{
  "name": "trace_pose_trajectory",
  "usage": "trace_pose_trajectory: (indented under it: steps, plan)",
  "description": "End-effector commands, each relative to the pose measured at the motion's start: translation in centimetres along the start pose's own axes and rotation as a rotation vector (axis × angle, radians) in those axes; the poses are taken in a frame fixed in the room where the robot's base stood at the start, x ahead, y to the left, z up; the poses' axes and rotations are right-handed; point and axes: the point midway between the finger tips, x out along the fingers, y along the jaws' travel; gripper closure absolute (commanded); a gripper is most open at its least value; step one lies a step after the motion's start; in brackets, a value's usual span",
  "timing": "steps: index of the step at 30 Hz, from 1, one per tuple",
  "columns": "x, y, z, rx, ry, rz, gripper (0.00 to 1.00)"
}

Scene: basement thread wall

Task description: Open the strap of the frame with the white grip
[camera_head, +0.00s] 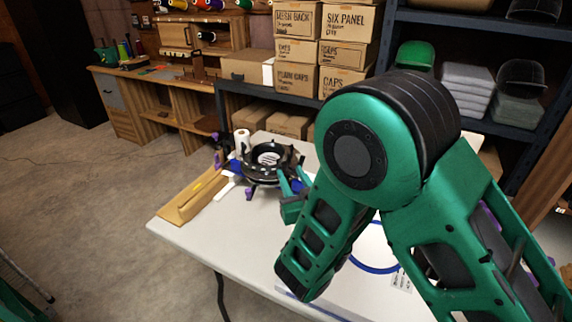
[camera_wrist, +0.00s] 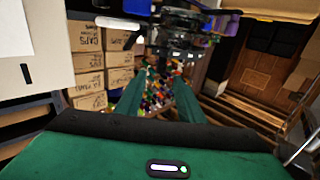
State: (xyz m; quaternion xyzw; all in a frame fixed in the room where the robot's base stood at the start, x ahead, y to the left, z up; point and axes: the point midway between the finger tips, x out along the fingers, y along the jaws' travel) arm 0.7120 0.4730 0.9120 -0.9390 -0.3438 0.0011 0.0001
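A round black cap frame (camera_head: 268,158) stands at the far end of the white table in the head view. A white grip-like piece (camera_head: 227,188) and blue and purple parts show around its left and front side. My gripper (camera_head: 293,182) is at the frame's near right side; my arm partly covers this area. In the wrist view the dark frame (camera_wrist: 182,28) is at the top, beyond my fingertips (camera_wrist: 156,82). My two green fingers are spread, with nothing visible between them. I cannot make out the strap or whether it is fastened, nor whether a finger touches the frame.
The white table (camera_head: 200,235) carries a tan wooden piece (camera_head: 194,197) left of the frame and a white roll (camera_head: 242,141) behind it. A blue ring (camera_head: 372,266) lies near my arm. Shelves with cardboard boxes (camera_head: 297,51) and caps stand behind.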

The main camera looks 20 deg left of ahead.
Motion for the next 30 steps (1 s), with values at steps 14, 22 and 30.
trace_pose_trajectory:
  steps: [14, 22, 30]
  plan:
    - [4.4, -0.1, -0.2, 0.001, 0.004, -0.003, 0.65]
    - [6.4, 0.0, -0.1, 0.0, 0.002, -0.002, 0.65]
    - [6.8, -0.1, -0.1, -0.001, 0.001, -0.003, 0.65]
